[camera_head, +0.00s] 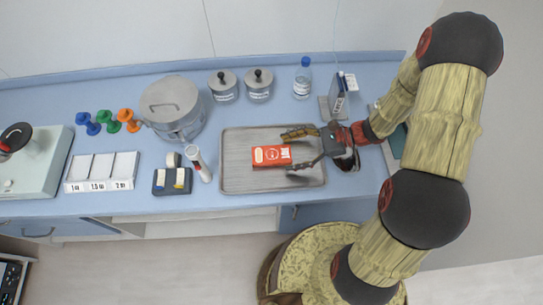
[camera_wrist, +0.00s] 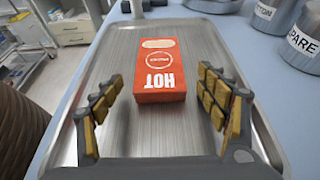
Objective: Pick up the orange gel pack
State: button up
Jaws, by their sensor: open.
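The orange gel pack (camera_head: 271,156) is a flat box-shaped orange pack with a pale label. It lies on the metal tray (camera_head: 236,181) on the blue counter. In the wrist view the pack (camera_wrist: 160,75) reads "HOT" upside down and lies ahead, between the lines of the two fingers. My gripper (camera_head: 296,150) is over the right part of the tray, its fingers pointing left toward the pack. In the wrist view my gripper (camera_wrist: 161,115) is open and empty, with one padded finger on each side of the pack's near end. I cannot tell whether either finger touches it.
A steel pot (camera_head: 172,108), two lidded canisters (camera_head: 223,86) and a water bottle (camera_head: 302,78) stand behind the tray. A tube (camera_head: 200,165) and a dark block (camera_head: 172,182) sit left of it. A stand (camera_head: 335,105) is near my arm at the back right.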

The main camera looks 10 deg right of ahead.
jog(key=shift+a+f, duration=0.2)
jog(key=shift+a, duration=0.3)
jog(key=shift+c, duration=0.2)
jog(key=shift+s+f, duration=0.2)
jog(key=shift+s, duration=0.05)
jog(key=c, duration=1.4)
jog(key=shift+r, duration=0.1)
notch_tip(320, 180, up, 4)
jog(key=shift+s+a+r+p, duration=0.1)
jog(key=shift+s+a+p, duration=0.05)
jog(key=shift+p, duration=0.6)
jog(key=shift+s+a+r+p, duration=1)
jog(key=shift+s+r+p, duration=0.35)
jog(key=shift+s+r, duration=0.8)
jog(key=shift+s+a+r+p, duration=0.95)
jog(key=shift+s+r+p, duration=0.65)
jog(key=shift+r, duration=0.9)
jog(key=shift+s+a+r+p, duration=1)
jog(key=shift+s+r+p, duration=0.15)
jog(key=shift+s+r, duration=1.1)
